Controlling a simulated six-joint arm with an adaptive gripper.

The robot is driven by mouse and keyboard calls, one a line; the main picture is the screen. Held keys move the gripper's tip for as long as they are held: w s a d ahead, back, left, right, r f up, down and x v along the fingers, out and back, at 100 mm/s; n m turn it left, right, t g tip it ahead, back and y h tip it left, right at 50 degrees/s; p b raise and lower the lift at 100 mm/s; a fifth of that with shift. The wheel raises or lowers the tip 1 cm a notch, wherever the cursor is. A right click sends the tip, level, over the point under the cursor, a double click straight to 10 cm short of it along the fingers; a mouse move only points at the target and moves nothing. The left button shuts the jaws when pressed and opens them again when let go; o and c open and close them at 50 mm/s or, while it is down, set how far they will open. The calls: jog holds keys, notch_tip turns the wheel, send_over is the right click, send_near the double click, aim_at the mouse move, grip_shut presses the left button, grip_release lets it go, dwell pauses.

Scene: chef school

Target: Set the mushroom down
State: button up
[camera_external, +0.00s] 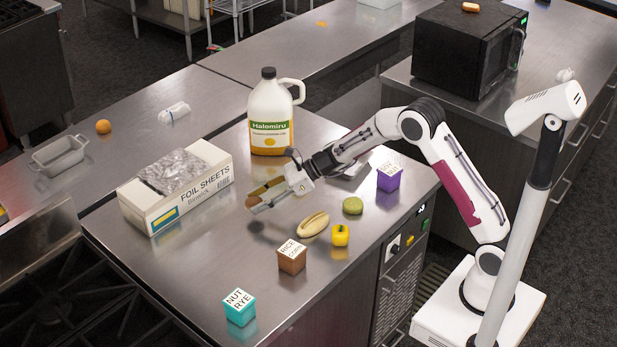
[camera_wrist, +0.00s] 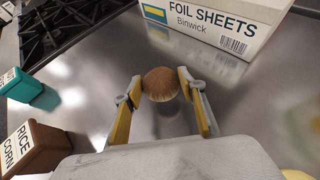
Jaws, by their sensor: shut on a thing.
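The mushroom (camera_wrist: 160,84) shows as a round brown cap between the two fingertips of my gripper (camera_wrist: 161,88) in the wrist view. My gripper is shut on it. In the external view, my gripper (camera_external: 262,197) is above the steel counter, to the right of the foil box. The brown mushroom there is partly hidden by the fingers. A dark shadow or reflection lies on the counter below, and the mushroom seems to be held above the surface.
The foil sheets box (camera_external: 176,184) lies left of my gripper, and a Halomiru jug (camera_external: 270,115) stands behind. A pale bun-like item (camera_external: 313,224), yellow pepper (camera_external: 340,235), green item (camera_external: 352,205), rice box (camera_external: 292,257), purple box (camera_external: 389,177) and teal box (camera_external: 239,307) stand around. Counter between foil and teal boxes is clear.

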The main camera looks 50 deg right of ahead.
aim_at(260, 216)
jog(key=shift+f, duration=1.85)
jog(key=shift+f, duration=0.15)
jog(key=o, duration=1)
jog(key=shift+s+d+r, duration=0.2)
jog(key=shift+d+r, duration=0.2)
jog(key=v, duration=1.1)
